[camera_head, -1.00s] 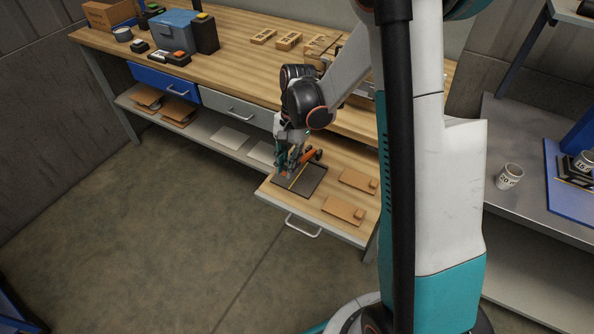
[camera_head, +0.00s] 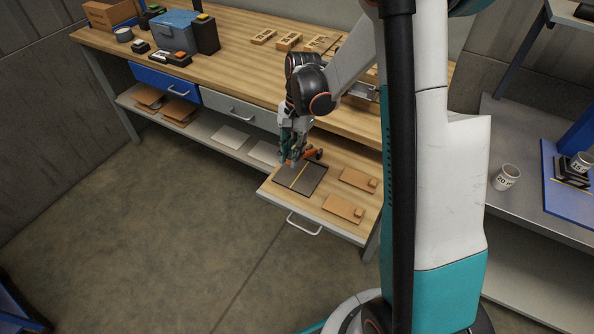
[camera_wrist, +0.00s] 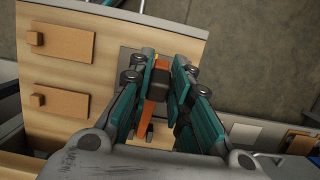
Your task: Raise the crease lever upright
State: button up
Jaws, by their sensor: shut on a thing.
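The crease lever has an orange bar (camera_wrist: 147,113) and a dark grip (camera_wrist: 158,86), which sits between my fingers in the wrist view. My gripper (camera_wrist: 160,76) is shut on the lever's dark grip. In the head view my gripper (camera_head: 289,157) is above the back edge of a dark creasing plate (camera_head: 303,178) with a yellow line across it. The orange lever (camera_head: 310,154) shows just right of my fingers, partly hidden by them. Its exact tilt is hard to tell. The lever's far end is hidden behind my gripper.
The plate lies on a pull-out wooden board (camera_head: 338,226) with a handle at its front. Two brown pieces, one (camera_head: 357,180) behind the other (camera_head: 343,209), lie to the right. The workbench top (camera_head: 235,75) is behind. The floor in front is clear.

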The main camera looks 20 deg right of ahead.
jog(key=shift+w+d+r, duration=0.25)
jog(key=shift+d+r, duration=0.05)
jog(key=shift+r, duration=0.15)
jog(key=shift+w+d+r+p, duration=0.6)
jog(key=shift+d+r+p, duration=0.1)
jog(key=shift+d+r, duration=0.15)
jog(key=shift+w+d+r+p, duration=0.35)
jog(key=shift+w+d+r, duration=0.2)
jog(key=shift+d, duration=0.15)
jog(key=shift+w+d+r, duration=0.1)
jog(key=shift+d+r, duration=0.05)
jog(key=shift+d, duration=0.05)
jog(key=shift+w+d+r+p, duration=0.2)
jog(key=shift+w+d+r, duration=0.15)
jog(key=shift+d, duration=0.15)
jog(key=shift+w+d+r+p, duration=0.2)
jog(key=shift+w+d, duration=0.15)
jog(key=shift+d, duration=0.15)
